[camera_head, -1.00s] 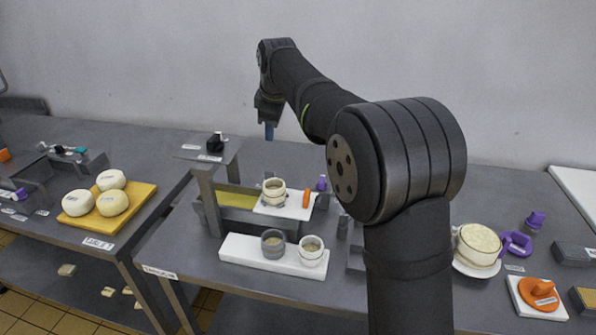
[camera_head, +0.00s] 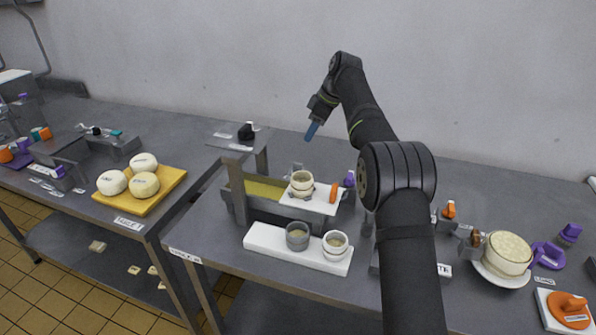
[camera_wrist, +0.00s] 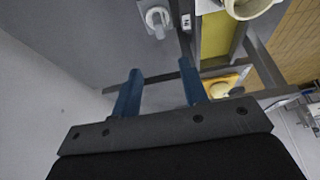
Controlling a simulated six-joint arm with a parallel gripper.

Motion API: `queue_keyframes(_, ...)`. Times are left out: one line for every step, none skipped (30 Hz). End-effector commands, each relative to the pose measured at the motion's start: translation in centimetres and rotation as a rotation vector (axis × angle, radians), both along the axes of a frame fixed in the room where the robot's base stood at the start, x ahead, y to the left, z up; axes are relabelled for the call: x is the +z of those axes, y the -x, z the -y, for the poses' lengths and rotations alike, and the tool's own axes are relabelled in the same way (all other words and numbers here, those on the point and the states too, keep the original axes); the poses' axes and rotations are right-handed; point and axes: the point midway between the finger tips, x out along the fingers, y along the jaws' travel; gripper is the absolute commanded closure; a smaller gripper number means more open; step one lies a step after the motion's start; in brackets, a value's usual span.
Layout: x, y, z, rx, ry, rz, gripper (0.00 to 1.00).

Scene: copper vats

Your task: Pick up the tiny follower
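I cannot tell for certain which piece is the tiny follower. A small orange knob-topped piece (camera_head: 448,210) stands behind the grey blocks on the right of the table. A larger orange disc with a handle (camera_head: 570,306) lies on a white board at the lower right. A narrow orange piece (camera_head: 334,193) stands on the white tray by a cream cup. My gripper (camera_head: 310,132) hangs above the back of the table, left of the arm. In the wrist view, its blue fingers (camera_wrist: 160,88) are apart with nothing between them. A pale ringed object (camera_wrist: 157,18) shows beyond them.
A raised grey stand (camera_head: 222,140) bears a small black object (camera_head: 246,132). A white board (camera_head: 262,245) holds two cups. A yellow board (camera_head: 168,180) holds three white cheeses on the left table. A round cream-topped pot (camera_head: 508,253) and purple pieces (camera_head: 570,234) stand at right.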

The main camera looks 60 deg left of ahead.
Motion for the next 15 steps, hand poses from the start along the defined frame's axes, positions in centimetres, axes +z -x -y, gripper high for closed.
queue_keyframes(-1.2,0.4,-0.3,0.001,0.004,-0.001,0.6)
queue_keyframes(-1.8,0.6,-0.4,0.001,0.004,-0.001,0.6)
queue_keyframes(-2.6,0.8,-0.7,0.0,0.004,-0.001,0.6)
queue_keyframes(-3.3,0.9,-0.8,0.0,0.005,-0.002,0.6)
queue_keyframes(-3.9,1.1,-1.0,0.0,0.005,-0.001,0.6)
queue_keyframes(-4.7,1.3,-1.3,0.0,0.004,-0.001,0.6)
queue_keyframes(-5.2,1.5,-1.4,0.0,0.004,0.0,0.6)
queue_keyframes(-5.8,1.7,-1.6,0.0,0.004,-0.001,0.6)
queue_keyframes(-6.4,1.9,-1.8,0.001,0.003,0.0,0.6)
queue_keyframes(-6.8,2.0,-1.9,0.001,0.003,0.0,0.6)
queue_keyframes(-7.1,2.1,-2.0,0.0,0.002,0.001,0.6)
queue_keyframes(-7.6,2.2,-2.1,0.0,0.001,0.001,0.6)
queue_keyframes(-7.8,2.2,-2.2,0.0,0.001,0.001,0.6)
queue_keyframes(-8.0,2.3,-2.2,0.0,0.001,0.001,0.6)
queue_keyframes(-8.1,2.3,-2.3,0.0,0.001,0.001,0.6)
